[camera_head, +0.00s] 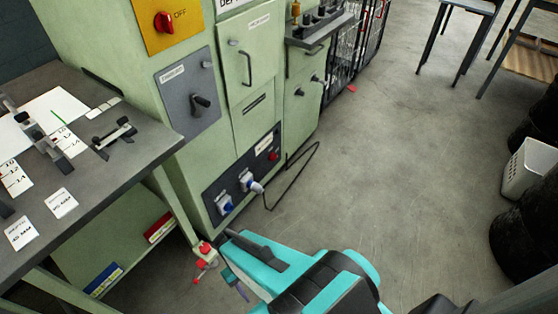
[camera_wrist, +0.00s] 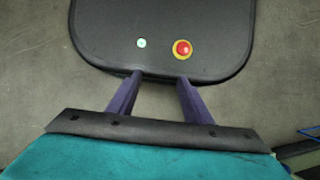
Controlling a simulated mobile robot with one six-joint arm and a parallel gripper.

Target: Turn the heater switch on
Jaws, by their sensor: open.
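The green cabinet (camera_head: 130,60) stands at upper left in the head view. It carries a red rotary switch (camera_head: 164,22) on a yellow plate marked OFF. Below it is a grey panel (camera_head: 173,92) with a black rotary handle (camera_head: 201,103); its label is too small to read. I cannot tell which control is the heater switch. My gripper (camera_head: 240,290) is low in the head view, in front of the cabinet and well below these switches. In the wrist view my gripper (camera_wrist: 160,76) is open, with nothing between its two purple fingers. No cabinet switch shows there.
A dark workbench (camera_head: 120,165) with cards and tools is at left. A lower dark panel (camera_head: 245,180) has plugs, and a black cable (camera_head: 290,175) loops onto the floor. The floor (camera_head: 400,150) is open to the right. A white basket (camera_head: 528,168) stands at far right.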

